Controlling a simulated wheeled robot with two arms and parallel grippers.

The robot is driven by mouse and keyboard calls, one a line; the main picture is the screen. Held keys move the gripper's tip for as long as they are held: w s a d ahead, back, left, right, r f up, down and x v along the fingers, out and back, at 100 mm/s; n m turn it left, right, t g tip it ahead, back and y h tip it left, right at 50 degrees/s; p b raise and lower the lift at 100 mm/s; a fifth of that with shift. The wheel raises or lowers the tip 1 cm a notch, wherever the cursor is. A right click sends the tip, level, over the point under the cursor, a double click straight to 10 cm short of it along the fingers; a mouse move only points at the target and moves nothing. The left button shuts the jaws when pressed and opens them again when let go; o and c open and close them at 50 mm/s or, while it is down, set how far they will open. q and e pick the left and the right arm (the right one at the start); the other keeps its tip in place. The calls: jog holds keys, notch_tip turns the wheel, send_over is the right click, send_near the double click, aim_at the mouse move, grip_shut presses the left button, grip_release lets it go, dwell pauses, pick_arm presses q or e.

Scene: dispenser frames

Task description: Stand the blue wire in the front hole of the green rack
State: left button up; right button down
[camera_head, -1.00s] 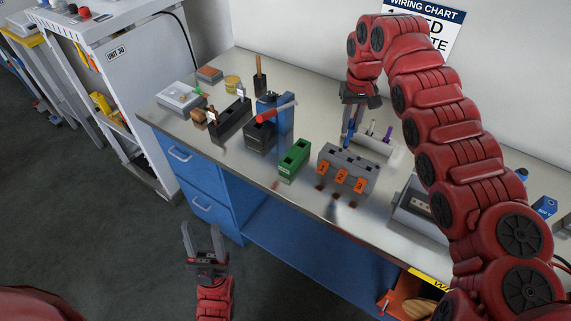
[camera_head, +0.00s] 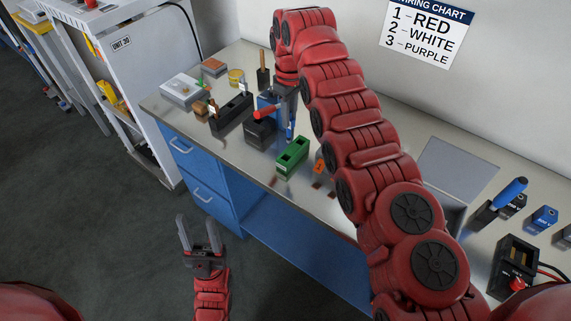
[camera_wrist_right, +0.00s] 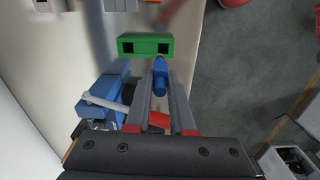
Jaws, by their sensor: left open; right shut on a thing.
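The green rack (camera_head: 292,157) stands near the table's front edge, left of my right forearm. In the right wrist view the green rack (camera_wrist_right: 146,39) shows two dark square holes, with no wire seen in either. My right gripper (camera_head: 289,115) is shut on the blue wire (camera_head: 290,131), which hangs roughly upright just behind the rack in the head view. In the right wrist view the blue wire (camera_wrist_right: 160,76) sits between the fingertips (camera_wrist_right: 159,88), close to the rack and apparently outside its holes. My left gripper (camera_head: 197,220) is open and empty, off the table's front.
A black holder (camera_head: 232,117) is further left. A black box with a red knob (camera_head: 514,270) stands at the right.

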jog(key=shift+s+a+n, duration=0.15)
jog(key=shift+a+n, duration=0.15)
jog(key=shift+a, duration=0.1)
jog(key=shift+f, duration=0.25)
notch_tip(320, 180, down, 10)
jog(key=p, duration=0.2)
jog(key=shift+r, duration=0.1)
jog(key=c, duration=0.8)
grip_release()
